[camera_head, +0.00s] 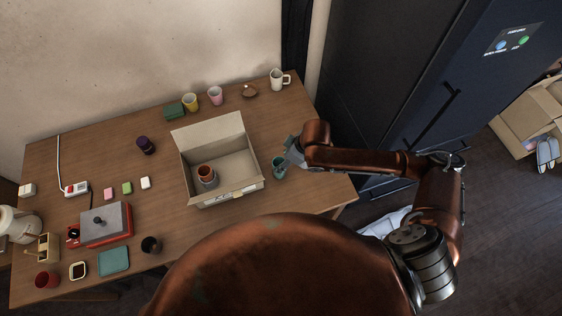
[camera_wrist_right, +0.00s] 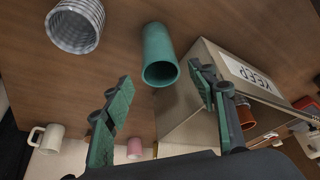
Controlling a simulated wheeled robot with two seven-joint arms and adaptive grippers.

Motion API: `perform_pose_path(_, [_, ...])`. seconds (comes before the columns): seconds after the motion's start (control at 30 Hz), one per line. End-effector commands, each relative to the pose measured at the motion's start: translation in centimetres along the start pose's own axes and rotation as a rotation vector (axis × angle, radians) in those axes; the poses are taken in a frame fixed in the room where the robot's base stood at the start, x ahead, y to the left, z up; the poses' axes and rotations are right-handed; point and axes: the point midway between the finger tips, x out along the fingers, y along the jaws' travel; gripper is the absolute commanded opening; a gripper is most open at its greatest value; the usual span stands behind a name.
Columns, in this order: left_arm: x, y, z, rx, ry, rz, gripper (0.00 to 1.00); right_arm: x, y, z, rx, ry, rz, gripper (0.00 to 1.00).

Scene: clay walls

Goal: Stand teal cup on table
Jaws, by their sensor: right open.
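The teal cup (camera_head: 279,169) stands, seemingly upright, on the table (camera_head: 325,183) just right of the open box. In the right wrist view the teal cup (camera_wrist_right: 158,48) shows its open mouth, and the picture looks upside down. My right gripper (camera_head: 287,157) is right beside the cup in the head view. In the wrist view its fingers (camera_wrist_right: 160,86) are spread, with the cup beyond and between their tips. Nothing is held. My left gripper is not in view.
The cardboard box (camera_head: 246,188) holds an orange cup (camera_head: 205,171). A grey ribbed cup (camera_wrist_right: 76,27) stands near the teal cup. A white mug (camera_head: 277,80), a pink cup (camera_head: 215,96) and a yellow cup (camera_head: 189,96) stand at the back. Table space behind the teal cup is clear.

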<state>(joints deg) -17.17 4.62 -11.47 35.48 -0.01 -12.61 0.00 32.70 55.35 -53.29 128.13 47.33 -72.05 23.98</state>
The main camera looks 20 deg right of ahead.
Motion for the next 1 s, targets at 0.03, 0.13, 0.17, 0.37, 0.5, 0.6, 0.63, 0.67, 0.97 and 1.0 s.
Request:
perform_pose_path(0.03, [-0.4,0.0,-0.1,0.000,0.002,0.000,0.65,-1.5,0.1,-0.1,-0.002,0.001,0.003,0.53])
perform_pose_path(0.13, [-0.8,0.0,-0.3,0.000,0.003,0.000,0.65,-3.6,0.1,-0.1,-0.002,0.001,0.003,0.53])
perform_pose_path(0.17, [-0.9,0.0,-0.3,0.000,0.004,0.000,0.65,-4.2,0.1,-0.1,-0.002,0.001,0.003,0.53])
perform_pose_path(0.37, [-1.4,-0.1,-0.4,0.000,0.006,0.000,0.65,-7.3,0.1,0.0,0.000,0.000,0.002,0.53])
perform_pose_path(0.5, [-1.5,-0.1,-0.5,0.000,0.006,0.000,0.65,-8.2,0.0,0.0,0.000,0.000,0.000,0.53])
perform_pose_path(0.6, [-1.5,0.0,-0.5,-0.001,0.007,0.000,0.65,-8.4,0.0,0.0,0.000,-0.001,0.000,0.53])
perform_pose_path(0.63, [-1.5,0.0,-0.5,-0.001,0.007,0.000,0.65,-8.4,0.0,0.0,0.000,-0.001,0.000,0.53])
perform_pose_path(0.67, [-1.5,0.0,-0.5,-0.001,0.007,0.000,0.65,-8.4,0.0,0.0,0.000,-0.001,0.000,0.53])
perform_pose_path(0.97, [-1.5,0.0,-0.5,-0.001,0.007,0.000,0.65,-8.4,0.0,0.0,0.000,0.000,0.000,0.53])
perform_pose_path(1.0, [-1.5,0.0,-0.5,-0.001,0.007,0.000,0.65,-8.4,0.0,0.0,0.000,0.000,0.000,0.53])
